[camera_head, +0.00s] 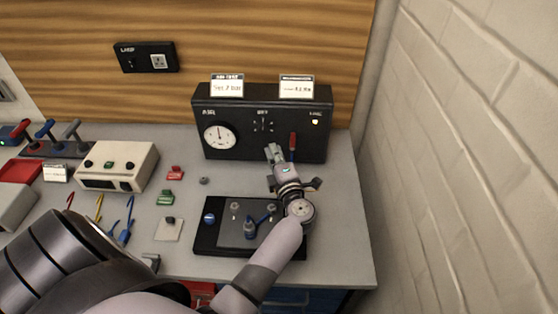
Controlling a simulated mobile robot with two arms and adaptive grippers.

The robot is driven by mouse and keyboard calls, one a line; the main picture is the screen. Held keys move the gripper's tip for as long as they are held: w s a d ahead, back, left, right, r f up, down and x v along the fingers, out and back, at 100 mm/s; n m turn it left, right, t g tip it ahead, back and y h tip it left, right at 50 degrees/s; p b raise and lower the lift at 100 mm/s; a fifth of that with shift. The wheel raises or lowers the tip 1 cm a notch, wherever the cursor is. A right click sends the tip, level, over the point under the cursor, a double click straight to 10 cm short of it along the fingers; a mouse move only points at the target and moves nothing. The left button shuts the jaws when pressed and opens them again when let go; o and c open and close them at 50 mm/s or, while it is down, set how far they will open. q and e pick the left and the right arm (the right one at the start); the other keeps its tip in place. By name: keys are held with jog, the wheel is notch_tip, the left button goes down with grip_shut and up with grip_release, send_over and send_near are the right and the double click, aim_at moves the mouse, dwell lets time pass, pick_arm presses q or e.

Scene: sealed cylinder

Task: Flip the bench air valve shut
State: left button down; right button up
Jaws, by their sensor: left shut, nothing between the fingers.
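The black bench air panel (262,137) stands at the back of the bench, with a round white gauge (219,136) on its left. The red valve lever (293,142) is upright on the panel's right side, under a small lit lamp (315,122). My left gripper (273,153) is shut and empty. It appears just left of and slightly below the red lever; whether it touches the lever or panel cannot be told. My left arm crosses the front of the bench and hides part of it. My right gripper is not in view.
A black tray (203,240) with small fittings lies under my left forearm. A beige box (117,165), red and green blocks and coloured hooks stand to the left. A brick wall (470,160) bounds the right side. The bench top right of my gripper is clear.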

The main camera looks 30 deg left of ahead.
aim_at(293, 141)
pick_arm(q)
jog(key=w+b, duration=0.1)
jog(key=w, duration=0.1)
jog(key=w+a+b, duration=0.1)
jog(key=w, duration=0.1)
jog(key=shift+w+f+b, duration=0.15)
jog(key=shift+w+b, duration=0.1)
jog(key=shift+b, duration=0.1)
jog(key=shift+w+d, duration=0.35)
jog(key=shift+d, duration=0.1)
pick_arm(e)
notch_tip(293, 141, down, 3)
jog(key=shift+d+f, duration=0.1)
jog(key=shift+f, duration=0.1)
pick_arm(q)
jog(key=shift+s, duration=0.1)
jog(key=shift+d, duration=0.15)
jog(key=shift+r+m, duration=0.2)
jog(key=shift+m, duration=0.2)
jog(key=shift+w, duration=0.2)
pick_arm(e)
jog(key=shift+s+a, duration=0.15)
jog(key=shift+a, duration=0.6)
